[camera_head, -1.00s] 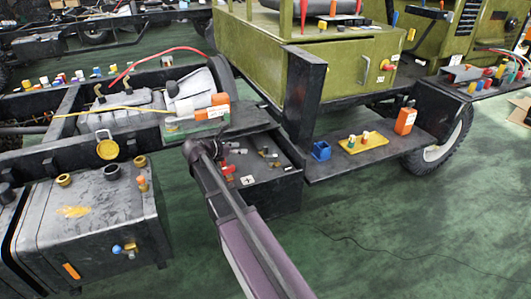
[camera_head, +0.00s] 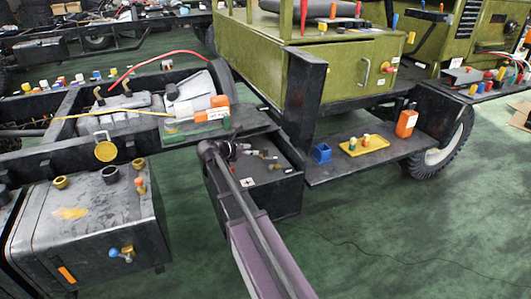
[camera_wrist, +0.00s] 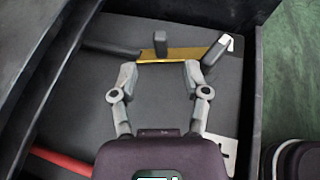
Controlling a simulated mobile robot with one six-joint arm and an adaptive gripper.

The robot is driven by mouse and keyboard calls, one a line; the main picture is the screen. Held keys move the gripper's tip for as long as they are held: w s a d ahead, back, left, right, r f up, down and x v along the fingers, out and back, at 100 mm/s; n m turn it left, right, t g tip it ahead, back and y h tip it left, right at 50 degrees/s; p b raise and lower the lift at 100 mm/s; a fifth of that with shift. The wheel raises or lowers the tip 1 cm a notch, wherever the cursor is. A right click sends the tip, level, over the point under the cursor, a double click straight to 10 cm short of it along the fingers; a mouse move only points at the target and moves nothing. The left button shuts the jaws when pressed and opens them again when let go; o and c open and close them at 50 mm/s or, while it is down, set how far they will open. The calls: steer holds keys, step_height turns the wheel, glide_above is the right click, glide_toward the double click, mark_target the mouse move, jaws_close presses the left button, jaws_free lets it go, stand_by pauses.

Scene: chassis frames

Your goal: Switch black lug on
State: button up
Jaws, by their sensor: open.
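My gripper (camera_wrist: 160,73) is open and empty in the wrist view, its two grey fingertips spread above the dark top of the battery box. A small black lug (camera_wrist: 160,43) stands at the middle of a brass bar (camera_wrist: 183,54), just beyond and between the fingertips. A black lever (camera_wrist: 217,50) with a white end sits at the bar's right end, near the right fingertip. A black bar (camera_wrist: 110,50) reaches off its left end. I cannot tell which black piece is the switch. In the head view my gripper (camera_head: 236,150) is over the black box (camera_head: 278,196), partly hidden by my arm.
A red bar (camera_wrist: 58,162) lies at lower left in the wrist view. Raised box walls (camera_wrist: 247,90) flank the top. In the head view, a shelf to the right holds a blue bin (camera_head: 321,153), yellow tray (camera_head: 364,145) and orange bottle (camera_head: 406,122). A dark tank (camera_head: 85,220) stands left.

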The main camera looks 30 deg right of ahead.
mark_target(264, 149)
steer(key=b+x, duration=0.2)
steer(key=x, duration=0.6)
steer(key=shift+b, duration=0.35)
